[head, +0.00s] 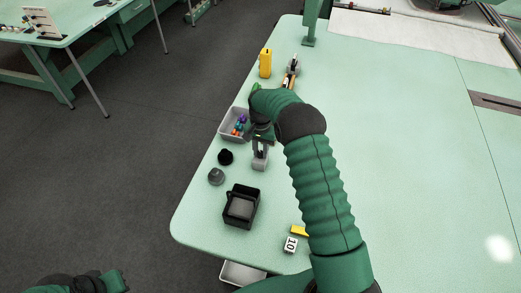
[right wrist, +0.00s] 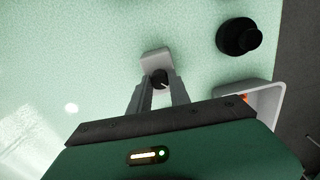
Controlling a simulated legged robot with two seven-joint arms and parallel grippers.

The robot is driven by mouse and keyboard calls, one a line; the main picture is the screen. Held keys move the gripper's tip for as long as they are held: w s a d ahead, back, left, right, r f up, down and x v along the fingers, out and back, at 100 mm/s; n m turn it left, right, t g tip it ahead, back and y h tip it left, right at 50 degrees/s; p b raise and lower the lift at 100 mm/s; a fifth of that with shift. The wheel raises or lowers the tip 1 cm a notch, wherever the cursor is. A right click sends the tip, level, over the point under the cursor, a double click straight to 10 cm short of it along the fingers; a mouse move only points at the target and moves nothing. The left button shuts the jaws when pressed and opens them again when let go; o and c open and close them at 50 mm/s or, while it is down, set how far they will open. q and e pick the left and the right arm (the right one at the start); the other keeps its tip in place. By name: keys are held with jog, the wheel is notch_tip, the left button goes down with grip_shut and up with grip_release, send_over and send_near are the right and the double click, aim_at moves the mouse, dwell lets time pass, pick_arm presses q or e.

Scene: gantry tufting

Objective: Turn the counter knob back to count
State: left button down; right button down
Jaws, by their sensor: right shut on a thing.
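The counter is a small light grey block (head: 260,163) on the pale green table, just below my right gripper (head: 260,147) in the head view. In the right wrist view the grey counter (right wrist: 156,57) carries a small dark round knob (right wrist: 160,78) with a light pointer mark. The fingertips of my right gripper (right wrist: 160,90) are shut on the knob from both sides. The number the counter shows cannot be read. Part of my left gripper (head: 113,282) shows at the bottom left edge, away from the table; its jaws are unclear.
A grey bin (head: 228,131) with coloured pieces stands left of the counter. A black knob-like piece (head: 225,157), a grey one (head: 216,176) and a black box (head: 241,207) sit near the left edge. A yellow object (head: 265,63) stands behind. The table's right side is clear.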

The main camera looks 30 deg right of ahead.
aim_at(261, 152)
jog(key=n, duration=0.4)
jog(key=shift+w+r+n, duration=0.15)
jog(key=shift+r+n, duration=0.05)
jog(key=shift+n, duration=0.1)
jog(key=n+p, duration=0.1)
jog(key=n, duration=0.3)
jog(key=shift+d+n, duration=0.1)
jog(key=shift+n, duration=0.3)
jog(key=c, duration=1.4)
grip_release()
jog(key=shift+o, duration=1)
jog(key=shift+f, duration=0.15)
notch_tip(261, 152, up, 17)
jog(key=b, duration=0.1)
